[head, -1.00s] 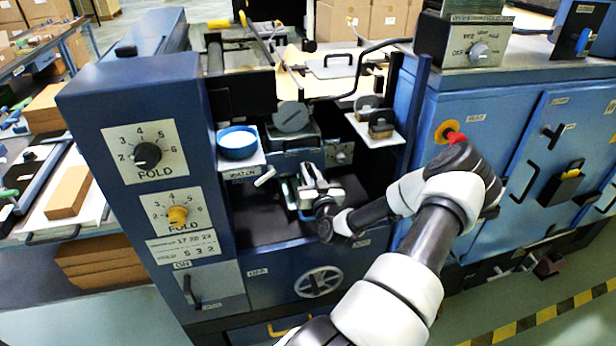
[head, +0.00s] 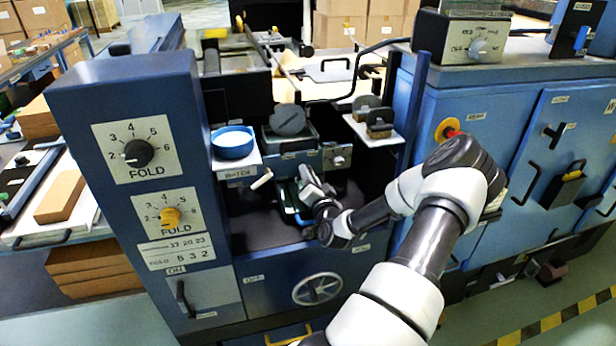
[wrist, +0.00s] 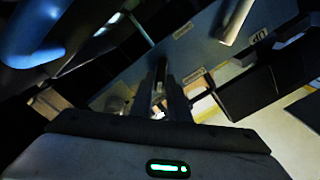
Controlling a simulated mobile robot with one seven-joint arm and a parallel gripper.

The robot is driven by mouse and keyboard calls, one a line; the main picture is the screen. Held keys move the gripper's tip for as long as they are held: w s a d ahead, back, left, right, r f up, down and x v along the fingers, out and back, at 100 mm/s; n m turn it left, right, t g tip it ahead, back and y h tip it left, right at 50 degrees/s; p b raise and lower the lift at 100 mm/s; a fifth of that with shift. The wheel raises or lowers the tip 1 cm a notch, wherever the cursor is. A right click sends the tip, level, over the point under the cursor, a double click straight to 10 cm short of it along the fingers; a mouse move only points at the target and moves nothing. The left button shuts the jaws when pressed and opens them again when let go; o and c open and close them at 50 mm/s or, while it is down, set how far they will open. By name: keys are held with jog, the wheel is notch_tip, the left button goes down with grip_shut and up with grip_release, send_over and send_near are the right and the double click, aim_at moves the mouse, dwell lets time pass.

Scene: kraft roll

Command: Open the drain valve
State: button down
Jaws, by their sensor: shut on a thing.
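A short white lever (head: 262,178) sticks out under the shelf with the blue dish, beside a small label (head: 240,172) that I cannot read for certain. I cannot tell for sure whether this lever is the drain valve. My gripper (head: 308,182) is inside the dark bay of the blue machine, right of the lever. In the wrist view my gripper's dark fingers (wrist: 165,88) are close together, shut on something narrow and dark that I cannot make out. The fingers and my wrist hide it in the head view. A pale bar (wrist: 238,20) shows at the top of the wrist view.
A blue dish (head: 233,142) stands on the shelf above the lever. A spoked handwheel (head: 317,289) is on the front panel below the bay. Dark round parts (head: 287,118) and a small shelf with dark blocks (head: 380,120) surround the bay. The column with dials (head: 138,153) bounds it left.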

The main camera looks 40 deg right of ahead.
dwell(0.4)
jog(key=c, duration=1.8)
grip_release()
jog(key=shift+s, duration=0.1)
jog(key=p+v, duration=0.1)
jog(key=v, duration=1.6)
jog(key=shift+s, duration=0.1)
